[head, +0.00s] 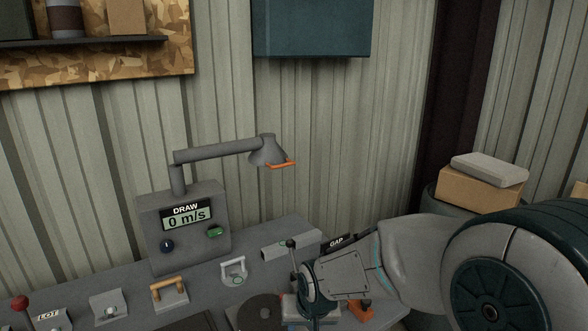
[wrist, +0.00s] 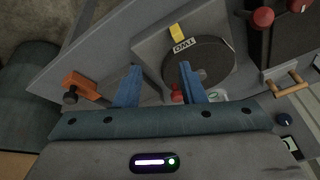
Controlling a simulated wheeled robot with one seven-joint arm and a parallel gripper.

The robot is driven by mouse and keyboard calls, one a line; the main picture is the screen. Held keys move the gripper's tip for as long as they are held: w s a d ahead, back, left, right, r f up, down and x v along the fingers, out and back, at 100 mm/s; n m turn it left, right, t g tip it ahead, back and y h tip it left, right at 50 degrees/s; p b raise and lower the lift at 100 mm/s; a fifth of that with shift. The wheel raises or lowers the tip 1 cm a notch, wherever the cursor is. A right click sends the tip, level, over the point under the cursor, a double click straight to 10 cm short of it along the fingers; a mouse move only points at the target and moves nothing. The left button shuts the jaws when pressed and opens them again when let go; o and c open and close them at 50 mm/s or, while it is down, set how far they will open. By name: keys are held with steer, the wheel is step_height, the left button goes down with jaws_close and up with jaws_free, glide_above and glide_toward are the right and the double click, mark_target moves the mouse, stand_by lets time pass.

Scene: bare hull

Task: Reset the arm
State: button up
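My arm reaches in from the right in the head view, over the right part of the grey bench (head: 100,283). My gripper (wrist: 158,84) shows in the wrist view with two blue fingers spread wide apart and nothing held between them. In the head view its fingers are mostly hidden behind my wrist. It hangs above the bench beside a dark round disc (wrist: 205,62), also in the head view (head: 258,312). A red knob (wrist: 177,95) shows near the right finger. An orange lever (wrist: 84,84) lies left of the fingers, apart from them.
A grey box with a "DRAW 0 m/s" display (head: 186,218) carries a jointed grey arm with an orange-edged head (head: 267,150). A wooden handle (head: 168,289) and red-knobbed lever (head: 20,304) stand left. Boxes (head: 480,187) are stacked right. Space above the bench's middle is clear.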

steer(key=s+d+r+g+h, duration=0.1)
steer(key=s+d+r, duration=0.3)
steer(key=s+d, duration=0.3)
steer(key=s+d+r, duration=0.4)
steer(key=s+d, duration=0.1)
steer(key=s, duration=0.3)
step_height(320, 180, down, 10)
steer(key=m+b, duration=0.1)
steer(key=b, duration=0.9)
steer(key=shift+d+h, duration=0.3)
steer(key=shift+d, duration=0.15)
